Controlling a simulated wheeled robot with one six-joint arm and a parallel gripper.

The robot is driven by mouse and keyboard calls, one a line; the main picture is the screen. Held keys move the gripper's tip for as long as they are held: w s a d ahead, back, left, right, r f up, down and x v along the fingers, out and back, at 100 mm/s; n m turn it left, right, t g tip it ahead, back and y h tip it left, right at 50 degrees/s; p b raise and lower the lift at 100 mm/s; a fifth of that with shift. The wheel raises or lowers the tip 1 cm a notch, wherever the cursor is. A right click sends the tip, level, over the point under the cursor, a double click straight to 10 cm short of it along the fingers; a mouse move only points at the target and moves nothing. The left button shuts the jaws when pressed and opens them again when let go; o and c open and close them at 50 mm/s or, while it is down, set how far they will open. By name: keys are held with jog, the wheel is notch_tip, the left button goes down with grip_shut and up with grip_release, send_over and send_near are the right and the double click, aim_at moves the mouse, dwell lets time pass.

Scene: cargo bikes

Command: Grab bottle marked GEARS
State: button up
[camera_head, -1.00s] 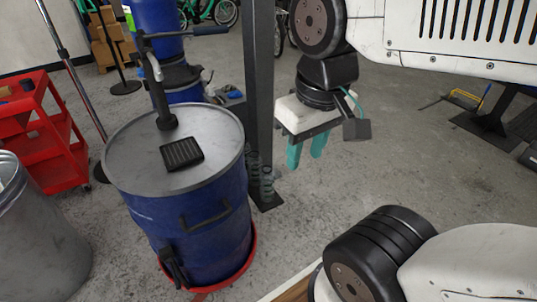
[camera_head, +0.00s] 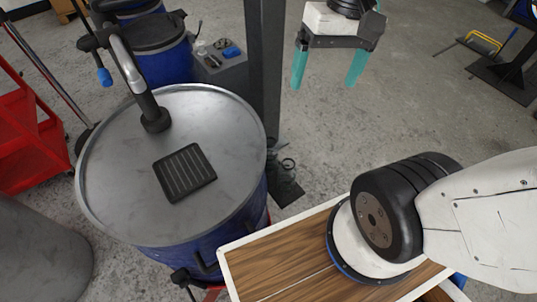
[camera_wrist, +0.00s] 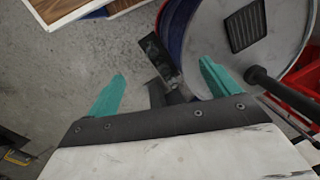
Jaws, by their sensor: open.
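No bottle with a readable GEARS marking shows. Small dark see-through shapes, perhaps bottles or springs, stand at the foot of the grey post (camera_head: 282,165); I cannot tell what they are, and no label is legible. Several small items (camera_head: 219,44) lie on a grey box behind the drum, too small to identify. My gripper (camera_head: 328,70) hangs over the concrete floor to the right of the post, its two teal fingers spread wide and empty. In the wrist view my gripper (camera_wrist: 162,72) is also open, with nothing between its fingers.
A blue drum (camera_head: 245,215) with a grey metal lid carries a black ribbed pad (camera_head: 184,172) and an upright pipe (camera_head: 138,85). The post (camera_head: 267,60) stands left of my gripper. A red cart (camera_head: 28,145) is at left.

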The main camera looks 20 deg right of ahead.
jog(key=w+d+f+m+g+y, duration=0.15)
jog(key=w+f+m+y, duration=0.25)
jog(key=w+f, duration=0.55)
jog(key=m+y, duration=0.4)
send_over(270, 154)
jog(key=s+d, duration=0.2)
jog(key=d, duration=0.4)
notch_tip(270, 154, down, 8)
jog(key=w+d+f+m+t+y, duration=0.1)
jog(key=w+d+f+m, duration=0.15)
jog(key=f, duration=0.45)
jog(key=w+d+f+m+t+y, duration=0.1)
jog(key=f+m, duration=0.2)
jog(key=f, duration=0.4)
notch_tip(270, 154, down, 17)
jog(key=s+d+m+t+y, duration=0.1)
jog(key=s+d+m+t, duration=0.1)
jog(key=m+t, duration=0.3)
jog(key=shift+m+g, duration=0.55)
jog(key=shift+m, duration=0.1)
jog(key=x, duration=1.1)
jog(key=shift+w+a+f, duration=0.1)
jog(key=shift+w+a, duration=0.1)
jog(key=shift+a, duration=0.1)
jog(key=c, duration=1.1)
